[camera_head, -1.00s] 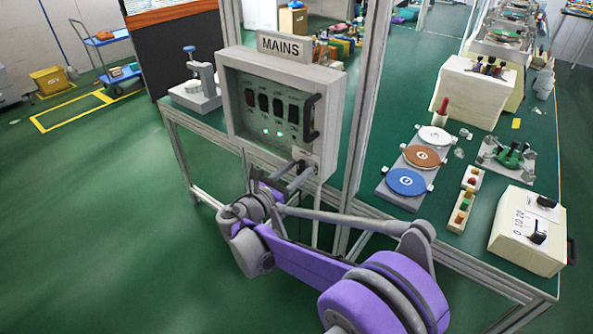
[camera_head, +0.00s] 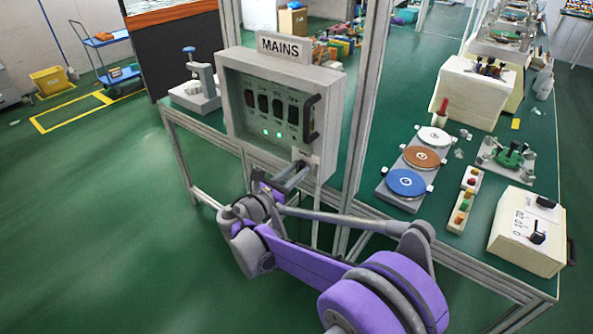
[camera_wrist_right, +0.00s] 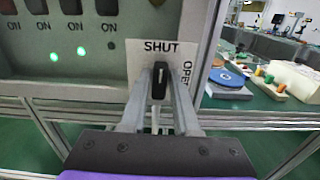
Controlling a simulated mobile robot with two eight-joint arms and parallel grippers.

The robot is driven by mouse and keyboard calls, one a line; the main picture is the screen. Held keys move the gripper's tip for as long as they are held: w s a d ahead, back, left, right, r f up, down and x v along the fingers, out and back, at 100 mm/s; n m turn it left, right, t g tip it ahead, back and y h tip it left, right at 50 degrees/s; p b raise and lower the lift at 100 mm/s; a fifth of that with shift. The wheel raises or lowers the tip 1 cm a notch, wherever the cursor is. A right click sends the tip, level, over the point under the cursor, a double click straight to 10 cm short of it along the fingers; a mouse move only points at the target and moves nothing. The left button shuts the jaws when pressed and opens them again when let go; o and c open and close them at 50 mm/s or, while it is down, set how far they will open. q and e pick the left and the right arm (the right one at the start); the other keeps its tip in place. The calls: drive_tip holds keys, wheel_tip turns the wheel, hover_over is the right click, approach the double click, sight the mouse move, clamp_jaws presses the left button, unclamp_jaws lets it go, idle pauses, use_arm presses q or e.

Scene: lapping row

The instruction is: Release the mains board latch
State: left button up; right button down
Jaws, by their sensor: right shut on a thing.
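The mains board (camera_head: 278,105) is a grey box with a MAINS sign, mounted on the frame. Its latch (camera_wrist_right: 160,80) is a small black handle on a white plate marked SHUT at the top and OPEN down the right side. The latch stands upright, pointing to SHUT. My right gripper (camera_wrist_right: 158,92) has its fingers on either side of the latch and is shut on it. In the head view my right gripper (camera_head: 296,172) is at the board's lower right edge, where it hides most of the latch. My left gripper is not in view.
A black door handle (camera_head: 310,118) sits on the board's right side. Frame posts stand beside the board. On the green bench at right are lapping plates (camera_head: 407,183), a block of coloured knobs (camera_head: 461,210) and a cream control box (camera_head: 527,230).

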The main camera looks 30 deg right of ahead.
drive_tip(key=m+p, duration=0.1)
drive_tip(key=m, duration=0.3)
drive_tip(key=m+p, duration=0.1)
drive_tip(key=m, duration=0.3)
drive_tip(key=shift+s+m, duration=0.15)
drive_tip(key=shift+m, duration=0.15)
drive_tip(key=m, duration=0.3)
drive_tip(key=m+p, duration=0.1)
drive_tip(key=m, duration=0.4)
drive_tip(key=shift+f+m, duration=0.25)
drive_tip(key=shift+m, duration=0.15)
drive_tip(key=c, duration=0.8)
unclamp_jaws()
drive_tip(key=shift+o, duration=0.2)
